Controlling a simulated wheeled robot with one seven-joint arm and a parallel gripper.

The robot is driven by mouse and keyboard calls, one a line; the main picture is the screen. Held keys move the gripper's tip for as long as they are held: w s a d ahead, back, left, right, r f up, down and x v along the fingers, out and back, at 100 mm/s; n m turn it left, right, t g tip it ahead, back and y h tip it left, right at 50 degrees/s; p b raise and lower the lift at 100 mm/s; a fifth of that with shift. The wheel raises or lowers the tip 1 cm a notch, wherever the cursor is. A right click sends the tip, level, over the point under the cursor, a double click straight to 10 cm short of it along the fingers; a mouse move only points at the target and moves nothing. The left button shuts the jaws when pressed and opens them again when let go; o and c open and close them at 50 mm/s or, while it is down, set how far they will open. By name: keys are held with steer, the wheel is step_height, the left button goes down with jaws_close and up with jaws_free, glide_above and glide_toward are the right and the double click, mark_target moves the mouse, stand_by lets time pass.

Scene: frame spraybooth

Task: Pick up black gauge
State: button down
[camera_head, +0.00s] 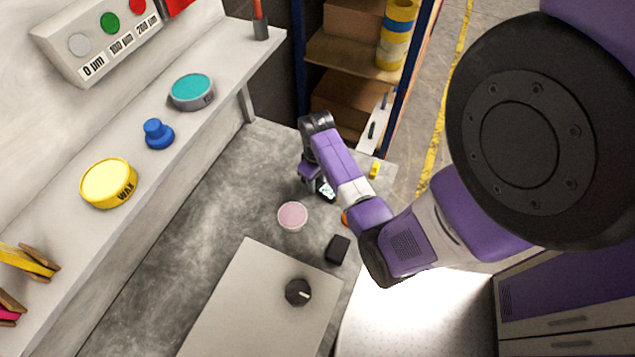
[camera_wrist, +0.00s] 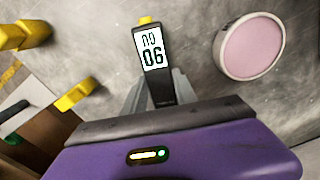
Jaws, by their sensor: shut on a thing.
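The black gauge (camera_wrist: 155,68) has a white digital display and a yellow tip, and it stands between my fingers in the wrist view. My gripper (camera_wrist: 160,92) is shut on its lower body. In the head view the gauge (camera_head: 325,189) shows as a small dark thing with a light display under my gripper (camera_head: 313,184), partly hidden by my arm. I cannot tell whether it still touches the grey bench top (camera_head: 215,205).
A round pink-topped container (camera_head: 292,216) stands close by. A black block (camera_head: 337,249) and a panel with a black knob (camera_head: 297,292) lie nearer. A small yellow object (camera_head: 375,170) is by the bench edge. The shelf holds a yellow wax tin (camera_head: 108,183) and a teal-topped tin (camera_head: 191,92).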

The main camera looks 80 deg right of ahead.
mark_target(317, 183)
step_height(317, 183, up, 20)
steer(key=p, duration=0.4)
steer(key=shift+p, duration=0.4)
steer(key=shift+f, duration=0.15)
stand_by(0.7)
